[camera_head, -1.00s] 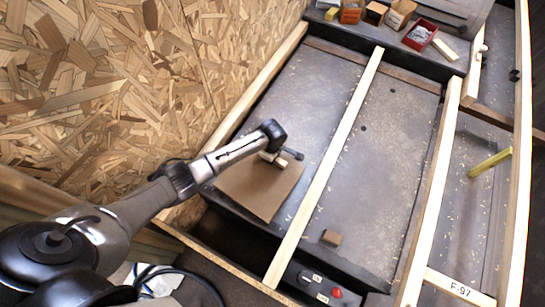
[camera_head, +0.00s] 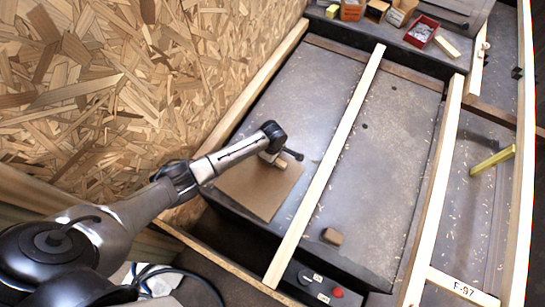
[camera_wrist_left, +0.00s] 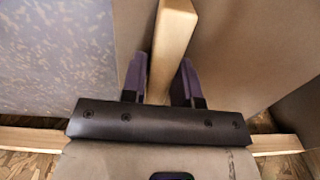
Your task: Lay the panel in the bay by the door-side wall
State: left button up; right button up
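The flat brown panel (camera_head: 252,191) is at the near end of the left bay (camera_head: 300,85), beside the chipboard wall (camera_head: 130,70). It looks roughly level with the grey bay floor; I cannot tell whether it fully rests there. A pale wooden grip block (camera_head: 276,157) stands on the panel and passes between my left fingers in the left wrist view (camera_wrist_left: 172,40). My left gripper (camera_wrist_left: 162,75) is closed against both sides of this block. In the head view, my left wrist partly covers the panel's far edge. My right gripper is in neither view.
A pale batten (camera_head: 327,165) bounds the bay on the right. A small brown block (camera_head: 332,236) lies in the middle bay. A control box with a red button (camera_head: 337,292) sits at the front. A red bin (camera_head: 421,32) and small boxes stand at the back. A yellow bar (camera_head: 492,160) is far right.

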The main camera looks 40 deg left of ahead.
pick_arm(q)
jog(key=o, duration=0.4)
jog(key=shift+o, duration=0.2)
jog(key=shift+f, duration=0.1)
notch_tip(320, 180, up, 14)
jog(key=p, duration=0.9)
